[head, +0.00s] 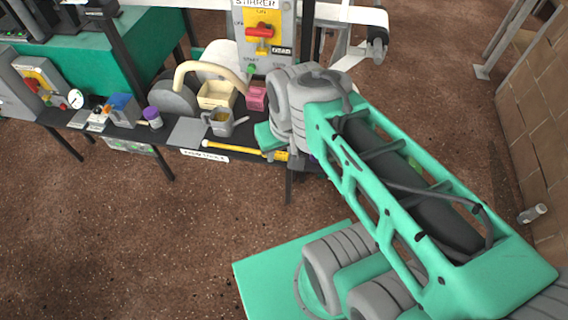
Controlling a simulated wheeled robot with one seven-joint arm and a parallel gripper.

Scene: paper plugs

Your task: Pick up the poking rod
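A thin yellow rod (232,147), which looks like the poking rod, lies along the front edge of the dark shelf. Its left tip is pale, and its thicker right end carries dark marks. My arm reaches in from the lower right, and its grey wrist is above the right end of the rod. A small green part, probably of my gripper (267,138), shows just above the rod's right part. The fingers are hidden, so I cannot tell whether they touch the rod.
The switch panel (262,38) rises behind. A brick wall (540,130) is at right. Open floor lies in front of the shelf.

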